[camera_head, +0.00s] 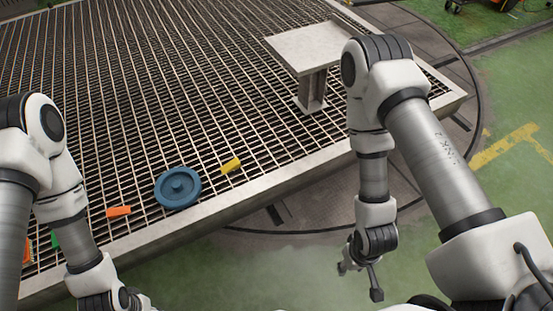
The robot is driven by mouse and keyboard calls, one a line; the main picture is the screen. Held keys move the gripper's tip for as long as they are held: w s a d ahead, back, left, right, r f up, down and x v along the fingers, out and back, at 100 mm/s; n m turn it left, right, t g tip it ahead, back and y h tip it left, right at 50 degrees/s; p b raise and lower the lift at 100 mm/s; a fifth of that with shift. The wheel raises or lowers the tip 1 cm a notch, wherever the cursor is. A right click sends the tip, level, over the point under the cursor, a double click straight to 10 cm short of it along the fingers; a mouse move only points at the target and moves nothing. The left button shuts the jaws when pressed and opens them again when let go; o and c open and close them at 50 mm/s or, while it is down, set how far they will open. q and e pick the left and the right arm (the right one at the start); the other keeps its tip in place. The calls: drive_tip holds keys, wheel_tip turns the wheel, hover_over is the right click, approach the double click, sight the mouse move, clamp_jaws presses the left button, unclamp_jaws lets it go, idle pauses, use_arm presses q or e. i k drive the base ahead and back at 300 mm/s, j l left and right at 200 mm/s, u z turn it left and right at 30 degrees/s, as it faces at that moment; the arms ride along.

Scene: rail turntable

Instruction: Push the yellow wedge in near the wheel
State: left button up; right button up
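A small yellow wedge (231,165) lies on the metal grating, just right of a blue wheel (178,188). A narrow gap seems to separate the two. The blue wheel lies flat on the grating near its front edge. My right gripper (360,277) hangs over the green floor, off the platform, well to the right of the wedge. My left gripper (139,305) is at the bottom edge, partly cut off, below the wheel.
An orange block (119,211) lies left of the wheel. A green piece (54,240) and another orange piece (27,250) sit at the far left, partly behind my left arm. A pale square-topped stand (308,47) rises from the grating. The grating's middle is clear.

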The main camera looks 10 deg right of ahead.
sight(234, 164)
drive_tip(key=i+l+u, duration=0.2)
drive_tip(key=i+u, duration=0.25)
drive_tip(key=i+l+u, duration=0.45)
drive_tip(key=i, duration=0.15)
